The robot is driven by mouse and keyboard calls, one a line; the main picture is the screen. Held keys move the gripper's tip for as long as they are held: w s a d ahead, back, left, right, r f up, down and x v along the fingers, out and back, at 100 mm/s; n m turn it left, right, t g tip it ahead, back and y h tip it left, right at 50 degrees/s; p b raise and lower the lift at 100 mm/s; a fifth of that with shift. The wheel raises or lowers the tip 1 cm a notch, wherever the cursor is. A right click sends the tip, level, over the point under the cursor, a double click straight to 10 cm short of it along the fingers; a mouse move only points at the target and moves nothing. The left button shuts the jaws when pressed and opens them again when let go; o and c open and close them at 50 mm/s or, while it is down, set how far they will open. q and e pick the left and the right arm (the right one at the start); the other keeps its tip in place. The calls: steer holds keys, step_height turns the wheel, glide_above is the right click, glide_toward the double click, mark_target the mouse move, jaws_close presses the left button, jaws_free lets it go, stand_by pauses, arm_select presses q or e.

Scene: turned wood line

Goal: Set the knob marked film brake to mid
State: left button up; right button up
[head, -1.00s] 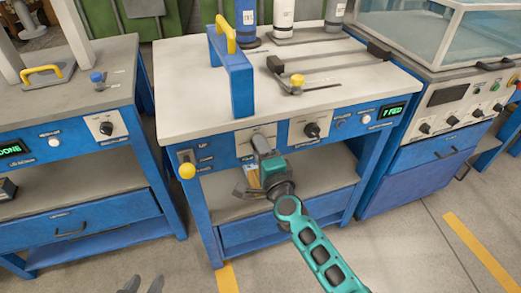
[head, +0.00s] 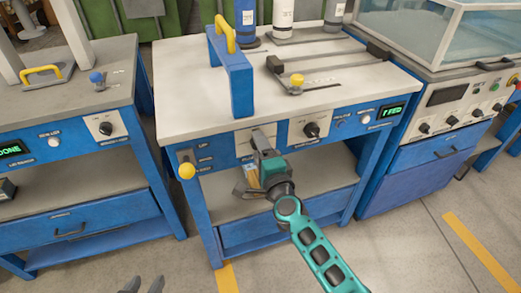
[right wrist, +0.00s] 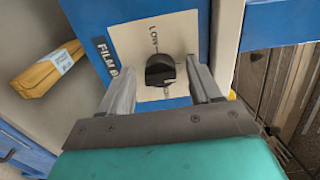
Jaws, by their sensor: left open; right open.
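The film brake knob (right wrist: 160,71) is black and round, on a cream plate (right wrist: 132,42) with the word LOW above it. The label FILM B (right wrist: 106,62) shows beside it, partly cut off by my finger. My right gripper (right wrist: 163,80) is open, one finger on each side of the knob; I cannot tell whether they touch it. In the head view my right gripper (head: 262,146) covers this knob, and part of its plate (head: 268,130) shows. My left gripper (head: 144,285) is open and empty at the bottom edge.
Another black knob (head: 311,130) is just right on the same blue panel. A yellow-tipped lever (head: 187,171) is at the left. A wooden bundle (right wrist: 46,70) lies on the shelf below. A blue frame (head: 231,72) stands on the tabletop.

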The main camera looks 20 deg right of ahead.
arm_select(q)
steer(key=shift+f, duration=0.1)
arm_select(e)
steer(key=shift+s, duration=0.1)
arm_select(q)
steer(key=shift+s+a+p, duration=0.1)
steer(key=shift+a+p, duration=0.1)
steer(key=shift+p, duration=0.1)
arm_select(e)
steer(key=s, duration=1.2)
steer(key=shift+s+d, duration=0.2)
steer(key=shift+s, duration=0.15)
arm_select(q)
steer(key=shift+r, duration=0.2)
